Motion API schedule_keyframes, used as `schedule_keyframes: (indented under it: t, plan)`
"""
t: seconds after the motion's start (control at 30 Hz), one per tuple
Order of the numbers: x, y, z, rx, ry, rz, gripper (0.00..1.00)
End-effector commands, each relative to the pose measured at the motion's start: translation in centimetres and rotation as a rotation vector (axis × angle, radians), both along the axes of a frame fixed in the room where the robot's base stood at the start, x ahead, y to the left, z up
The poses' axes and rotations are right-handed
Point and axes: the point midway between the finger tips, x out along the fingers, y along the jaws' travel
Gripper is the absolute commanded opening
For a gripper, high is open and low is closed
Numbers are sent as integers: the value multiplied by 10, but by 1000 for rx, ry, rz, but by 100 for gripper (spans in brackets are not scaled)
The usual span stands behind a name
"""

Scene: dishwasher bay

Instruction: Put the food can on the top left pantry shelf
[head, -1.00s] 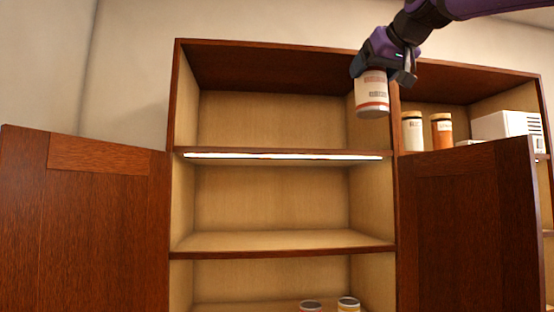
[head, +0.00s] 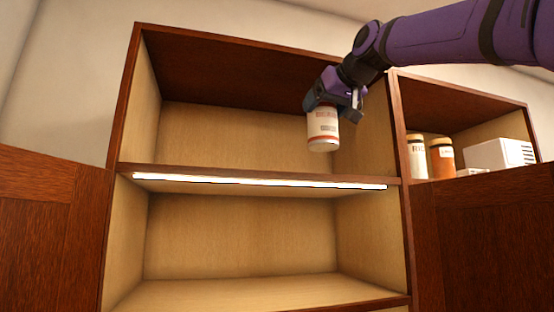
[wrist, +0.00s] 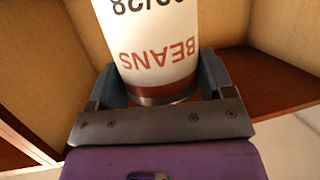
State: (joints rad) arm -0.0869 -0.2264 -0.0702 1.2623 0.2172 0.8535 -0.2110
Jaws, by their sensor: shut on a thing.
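The food can (head: 322,131) is white with red bands and hangs upright in my gripper (head: 334,100) in the head view. In the wrist view the can (wrist: 150,45) shows the word BEANS, and the gripper's fingers (wrist: 160,85) are closed on its two sides. The can is in front of the upper left compartment of the pantry, toward its right side, with its bottom above the level of the top left shelf (head: 250,177). I cannot tell from the head view how far inside the compartment it is. The top left shelf looks empty.
A lit strip (head: 250,183) runs under the shelf's front edge. A divider (head: 397,130) stands close right of the can. The right compartment holds two jars (head: 416,158) (head: 441,158) and a white box (head: 500,154). Doors stand open at left (head: 50,230) and right (head: 470,240).

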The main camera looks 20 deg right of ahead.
Motion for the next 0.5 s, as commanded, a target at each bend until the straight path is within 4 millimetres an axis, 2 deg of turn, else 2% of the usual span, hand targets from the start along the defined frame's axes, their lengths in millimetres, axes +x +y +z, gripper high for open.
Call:
schedule_keyframes:
  t: [0.1,0.5]
  plan:
    - [28,9,-3,-1,1,0,30]
    - [105,34,-10,-1,-1,0,30]
